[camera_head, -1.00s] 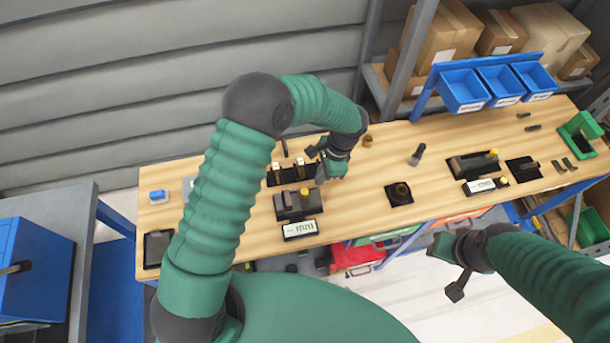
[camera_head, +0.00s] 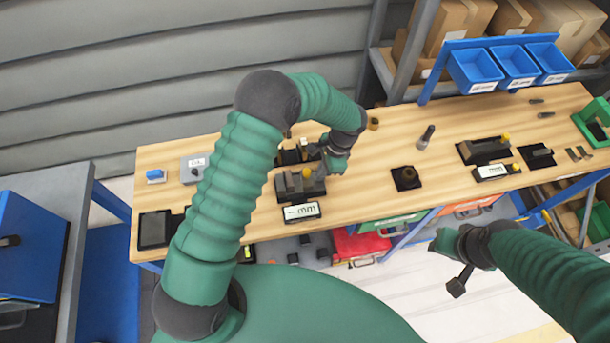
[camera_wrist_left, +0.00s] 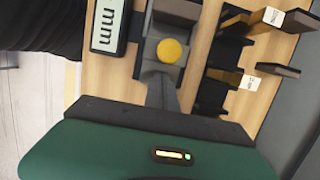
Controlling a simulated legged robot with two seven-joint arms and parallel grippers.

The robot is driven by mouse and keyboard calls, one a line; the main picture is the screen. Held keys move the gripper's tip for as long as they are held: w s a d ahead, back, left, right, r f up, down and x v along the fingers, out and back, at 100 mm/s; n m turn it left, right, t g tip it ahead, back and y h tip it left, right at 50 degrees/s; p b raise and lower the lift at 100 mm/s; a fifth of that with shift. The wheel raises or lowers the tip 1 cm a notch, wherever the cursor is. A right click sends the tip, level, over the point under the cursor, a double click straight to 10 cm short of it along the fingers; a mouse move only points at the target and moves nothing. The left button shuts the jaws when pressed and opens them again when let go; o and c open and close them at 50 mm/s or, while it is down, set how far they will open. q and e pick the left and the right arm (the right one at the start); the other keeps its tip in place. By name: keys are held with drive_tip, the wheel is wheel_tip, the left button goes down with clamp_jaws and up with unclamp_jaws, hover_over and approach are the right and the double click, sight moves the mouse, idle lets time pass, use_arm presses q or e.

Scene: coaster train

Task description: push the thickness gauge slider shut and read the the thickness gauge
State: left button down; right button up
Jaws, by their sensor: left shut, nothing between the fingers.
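The thickness gauge (camera_head: 291,187) is a dark grey block with a yellow knob, on the near side of the bench beneath my left arm. Its white display (camera_head: 302,211) reads "mm"; any digits are too small to tell. In the left wrist view the gauge shows with its yellow knob (camera_wrist_left: 172,50) and display (camera_wrist_left: 108,27). My left gripper (camera_head: 326,166) is shut and empty at the gauge's right end. In the wrist view its grey fingertips (camera_wrist_left: 160,88) point at the knob end; contact is unclear.
Dark slotted holders (camera_wrist_left: 228,60) with labelled plates stand close behind the gauge. A similar gauge-like device (camera_head: 483,150) with its own display sits farther right. A black square base (camera_head: 406,178) lies between. Blue bins (camera_head: 515,66) stand at the back right.

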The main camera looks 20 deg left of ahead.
sight(308, 176)
use_arm(q)
drive_tip(key=shift+s, duration=0.1)
drive_tip(key=shift+s+a, duration=0.25)
drive_tip(key=shift+a, duration=0.1)
drive_tip(key=shift+s+a+p, duration=0.2)
drive_tip(key=shift+a+p, duration=0.1)
drive_tip(key=shift+a, duration=0.2)
drive_tip(key=shift+s+a, duration=0.1)
drive_tip(key=shift+a, duration=0.05)
use_arm(e)
drive_tip(key=shift+w+d+r, duration=0.15)
drive_tip(key=shift+r, duration=0.2)
use_arm(q)
drive_tip(key=shift+s+a, duration=0.2)
use_arm(e)
drive_tip(key=shift+d+r, duration=0.1)
drive_tip(key=shift+d, duration=0.05)
use_arm(q)
drive_tip(key=shift+s+a+p, duration=0.3)
drive_tip(key=shift+a+p, duration=0.05)
drive_tip(key=shift+a, duration=0.15)
use_arm(e)
drive_tip(key=shift+r, duration=0.1)
